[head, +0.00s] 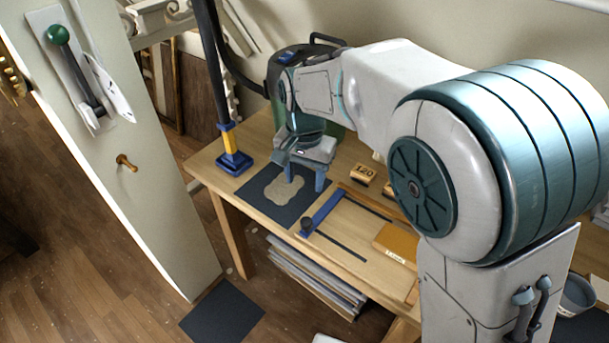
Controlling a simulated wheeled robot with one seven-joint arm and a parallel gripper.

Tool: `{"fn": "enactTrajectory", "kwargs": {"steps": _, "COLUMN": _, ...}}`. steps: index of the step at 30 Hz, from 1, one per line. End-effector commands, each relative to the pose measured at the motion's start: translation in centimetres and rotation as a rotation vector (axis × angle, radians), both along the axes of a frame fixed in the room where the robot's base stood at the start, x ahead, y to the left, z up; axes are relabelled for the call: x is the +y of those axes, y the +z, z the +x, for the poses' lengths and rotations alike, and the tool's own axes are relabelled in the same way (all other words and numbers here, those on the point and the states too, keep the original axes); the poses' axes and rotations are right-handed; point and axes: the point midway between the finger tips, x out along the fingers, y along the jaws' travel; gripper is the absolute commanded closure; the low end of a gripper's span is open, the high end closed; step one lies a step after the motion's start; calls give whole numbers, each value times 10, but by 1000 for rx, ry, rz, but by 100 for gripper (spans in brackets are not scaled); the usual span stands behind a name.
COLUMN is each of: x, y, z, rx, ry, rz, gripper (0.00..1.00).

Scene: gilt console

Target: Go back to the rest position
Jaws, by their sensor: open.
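My gripper (304,181) is open at the end of my arm, pointing down over the wooden table. Its blue fingertips are above or near the right part of a dark mat (256,203). A pale, irregular patch (287,191) lies on that mat, close beside the fingers. I see nothing between the fingers. I cannot tell whether the fingertips touch the mat. My arm reaches across the right half of the view and hides part of the table.
A vacuum hose nozzle (233,160) stands at the table's (208,162) left end. A green canister (330,95) is behind my gripper. A blue-ended guide (322,212), sanding blocks (363,174) and an orange pad (397,242) lie to the right. A lever panel (72,60) is on the left post.

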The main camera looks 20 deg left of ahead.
Motion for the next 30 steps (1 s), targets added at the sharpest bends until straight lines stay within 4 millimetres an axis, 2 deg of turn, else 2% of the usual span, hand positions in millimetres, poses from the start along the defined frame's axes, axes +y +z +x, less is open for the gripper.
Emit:
{"fn": "enactTrajectory", "kwargs": {"steps": 11, "x": 0, "y": 0, "z": 0, "rx": 0, "ry": 0, "rz": 0, "gripper": 50}}
{"fn": "enactTrajectory", "kwargs": {"steps": 14, "x": -8, "y": 3, "z": 2, "rx": 0, "ry": -3, "rz": 6, "gripper": 50}}
{"fn": "enactTrajectory", "kwargs": {"steps": 17, "x": -30, "y": 11, "z": 7, "rx": -3, "ry": -9, "rz": 23, "gripper": 50}}
{"fn": "enactTrajectory", "kwargs": {"steps": 23, "x": -103, "y": 32, "z": 10, "rx": -27, "ry": -14, "rz": 71, "gripper": 50}}
{"fn": "enactTrajectory", "kwargs": {"steps": 30, "x": -187, "y": 49, "z": -7, "rx": -87, "ry": -7, "rz": 102, "gripper": 50}}
